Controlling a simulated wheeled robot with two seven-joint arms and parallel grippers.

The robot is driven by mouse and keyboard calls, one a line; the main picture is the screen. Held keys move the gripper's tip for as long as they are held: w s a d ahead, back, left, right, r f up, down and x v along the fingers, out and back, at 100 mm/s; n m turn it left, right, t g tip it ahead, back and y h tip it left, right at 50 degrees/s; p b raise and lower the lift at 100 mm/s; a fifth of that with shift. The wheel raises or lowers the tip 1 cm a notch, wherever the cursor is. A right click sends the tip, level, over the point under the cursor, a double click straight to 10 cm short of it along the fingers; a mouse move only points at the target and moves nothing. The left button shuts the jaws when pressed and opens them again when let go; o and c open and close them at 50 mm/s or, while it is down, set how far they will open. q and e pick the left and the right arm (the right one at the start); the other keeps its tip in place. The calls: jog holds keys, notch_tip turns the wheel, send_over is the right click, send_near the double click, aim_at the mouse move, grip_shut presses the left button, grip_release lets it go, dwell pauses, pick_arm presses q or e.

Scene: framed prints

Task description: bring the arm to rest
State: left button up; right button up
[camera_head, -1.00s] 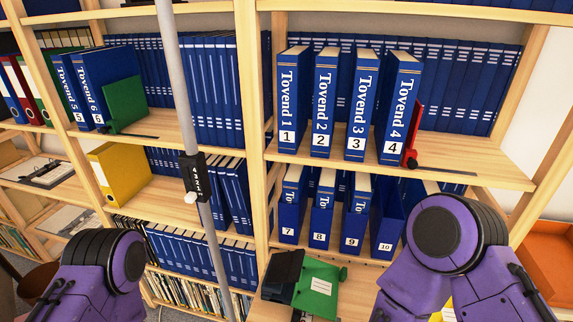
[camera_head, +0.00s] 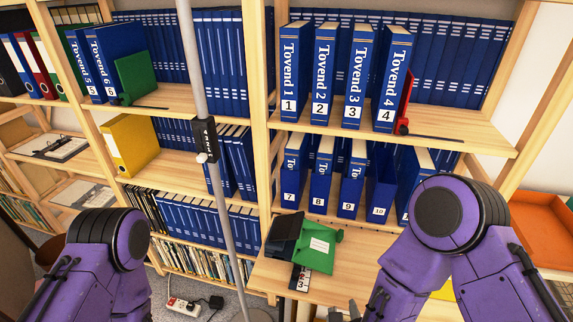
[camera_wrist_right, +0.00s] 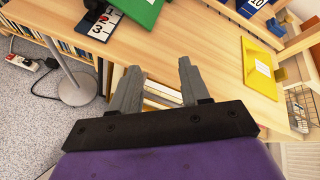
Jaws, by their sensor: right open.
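My right arm comes in at the lower right of the head view, bent down at its purple joint. Its gripper (camera_head: 366,302) shows only partly at the bottom edge, in front of the desk. In the right wrist view the gripper (camera_wrist_right: 156,82) is open, its two grey fingers apart with nothing between them. The fingers lie over the front edge of the wooden desk (camera_wrist_right: 215,65). My left arm shows at the lower left of the head view as a purple joint; its gripper is out of the frame.
Blue numbered binders (camera_head: 345,80) stand upright on the shelves. A green bookend (camera_head: 319,243) and a number strip (camera_head: 300,278) lie on the desk. A grey pole (camera_head: 218,170) stands left of it. A yellow item (camera_wrist_right: 261,66) is at the desk's right.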

jog(key=s+d+f+n+g, duration=0.4)
jog(key=s+d+f+n, duration=0.3)
jog(key=n, duration=0.5)
jog(key=s+d+f+n+g+h, duration=0.1)
jog(key=s+d+f+n+g, duration=0.4)
jog(key=s+d+n, duration=0.5)
notch_tip(320, 180, down, 3)
jog(key=shift+s+r+n+h+b, duration=0.2)
jog(key=shift+n+h+b, duration=0.1)
jog(key=shift+n, duration=0.9)
jog(key=shift+c, duration=0.3)
jog(key=shift+w, duration=0.1)
